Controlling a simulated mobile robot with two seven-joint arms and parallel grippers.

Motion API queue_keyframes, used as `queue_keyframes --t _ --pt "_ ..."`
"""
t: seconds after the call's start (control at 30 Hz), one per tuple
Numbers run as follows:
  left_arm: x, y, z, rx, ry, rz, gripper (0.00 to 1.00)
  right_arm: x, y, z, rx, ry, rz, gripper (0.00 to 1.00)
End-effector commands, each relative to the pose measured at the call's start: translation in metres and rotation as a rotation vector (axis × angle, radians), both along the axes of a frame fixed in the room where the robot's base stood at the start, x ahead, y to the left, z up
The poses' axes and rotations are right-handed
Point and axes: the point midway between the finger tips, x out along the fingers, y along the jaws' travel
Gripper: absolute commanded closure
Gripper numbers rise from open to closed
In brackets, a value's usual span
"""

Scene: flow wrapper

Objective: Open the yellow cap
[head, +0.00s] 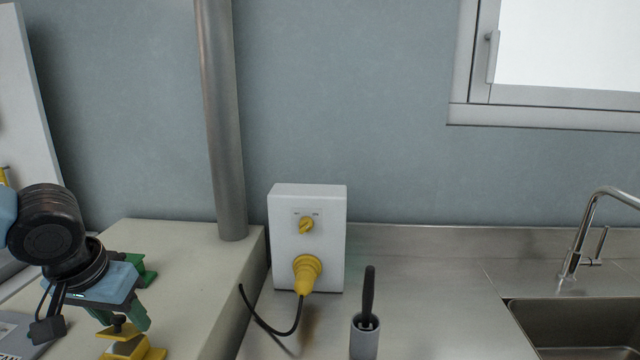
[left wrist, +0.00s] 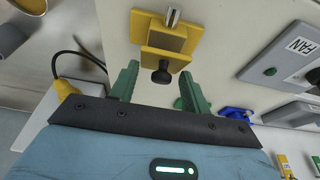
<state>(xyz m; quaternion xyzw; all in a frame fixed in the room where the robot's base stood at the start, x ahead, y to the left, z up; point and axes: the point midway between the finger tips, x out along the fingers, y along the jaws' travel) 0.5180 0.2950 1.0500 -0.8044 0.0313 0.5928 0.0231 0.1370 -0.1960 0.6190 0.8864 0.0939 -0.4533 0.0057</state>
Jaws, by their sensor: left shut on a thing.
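The yellow cap (head: 126,347) is a bracket-like yellow piece with a black knob (left wrist: 162,76), at the lower left of the head view on the pale cabinet top. It also shows in the left wrist view (left wrist: 166,42), with a metal pin at its far end. My left gripper (head: 139,294) has green fingers and is at the cap. The exact contact is hard to see. My right gripper is not in view.
A white box (head: 332,255) with a yellow knob and a yellow plug stands right of the cabinet, its black cable looping left. A metal pipe (head: 222,130) rises behind. A grey cup with a black-handled tool (head: 364,341) stands on the counter. A grey FAN box (left wrist: 280,62) is near the cap.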

Motion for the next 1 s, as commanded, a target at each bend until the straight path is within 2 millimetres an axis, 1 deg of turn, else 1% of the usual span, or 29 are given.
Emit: queue_keyframes --t 0.03,0.43,0.47,0.5,0.63,0.87,1.0 --pt "0.004 0.000 0.003 -0.001 -0.009 0.001 0.62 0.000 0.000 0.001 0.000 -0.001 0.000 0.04" --pt "0.010 -0.001 0.005 0.000 -0.007 -0.001 0.62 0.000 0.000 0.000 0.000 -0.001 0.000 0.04" --pt "0.011 -0.001 0.005 0.000 -0.007 -0.001 0.66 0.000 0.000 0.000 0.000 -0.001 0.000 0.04" --pt "0.013 -0.001 0.005 0.000 -0.007 -0.001 0.78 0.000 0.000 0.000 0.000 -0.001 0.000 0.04" --pt "0.016 -0.001 0.006 0.000 -0.005 0.000 0.78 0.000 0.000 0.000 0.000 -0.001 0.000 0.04" --pt "0.017 -0.001 0.006 0.000 -0.002 0.000 0.78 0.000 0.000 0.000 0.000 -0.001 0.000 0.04" --pt "0.021 -0.002 0.005 0.000 0.000 0.000 0.78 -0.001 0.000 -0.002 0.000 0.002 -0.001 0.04"
